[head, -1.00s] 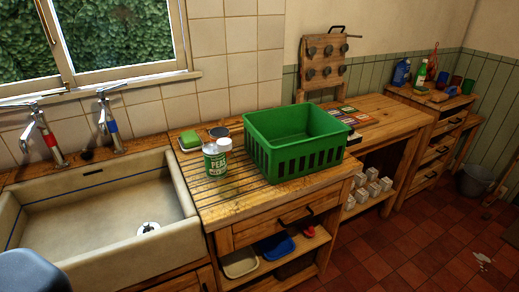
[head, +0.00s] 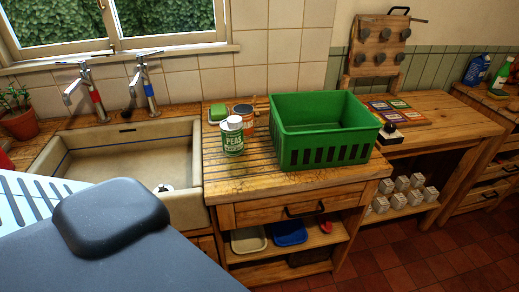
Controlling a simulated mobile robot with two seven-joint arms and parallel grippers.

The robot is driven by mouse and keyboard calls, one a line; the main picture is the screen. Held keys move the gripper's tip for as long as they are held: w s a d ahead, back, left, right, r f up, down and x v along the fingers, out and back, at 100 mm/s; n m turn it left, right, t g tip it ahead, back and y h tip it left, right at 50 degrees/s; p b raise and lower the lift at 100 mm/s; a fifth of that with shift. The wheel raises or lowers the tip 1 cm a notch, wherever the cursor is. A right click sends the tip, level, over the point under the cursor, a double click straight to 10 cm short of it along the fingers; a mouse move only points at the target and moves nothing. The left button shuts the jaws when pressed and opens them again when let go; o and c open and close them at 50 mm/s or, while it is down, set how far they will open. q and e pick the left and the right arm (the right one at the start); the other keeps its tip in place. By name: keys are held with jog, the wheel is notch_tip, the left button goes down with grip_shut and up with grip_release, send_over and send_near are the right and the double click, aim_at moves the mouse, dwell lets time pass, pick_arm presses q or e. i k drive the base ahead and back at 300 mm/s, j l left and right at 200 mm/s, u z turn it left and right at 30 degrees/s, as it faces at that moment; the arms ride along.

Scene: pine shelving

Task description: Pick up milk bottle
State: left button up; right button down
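A white rounded top (head: 235,121) shows just behind a green and white can labelled PEAS (head: 232,143), on the slatted wooden drainboard right of the sink. It may be the milk bottle, but the can hides most of it, so I cannot tell. No other thing in view is clearly a milk bottle. A large grey part of my own body fills the lower left. Neither gripper's fingers are in view.
A green crate (head: 322,152) stands right of the can. A jar (head: 244,113) and a green sponge in a dish (head: 218,112) sit behind it. The sink (head: 132,165) is to the left. White boxes (head: 405,195) stand on a low shelf at right.

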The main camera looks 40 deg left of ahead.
aim_at(236, 141)
jog(key=i+l, duration=0.35)
jog(key=l, duration=0.25)
jog(key=u, duration=1.05)
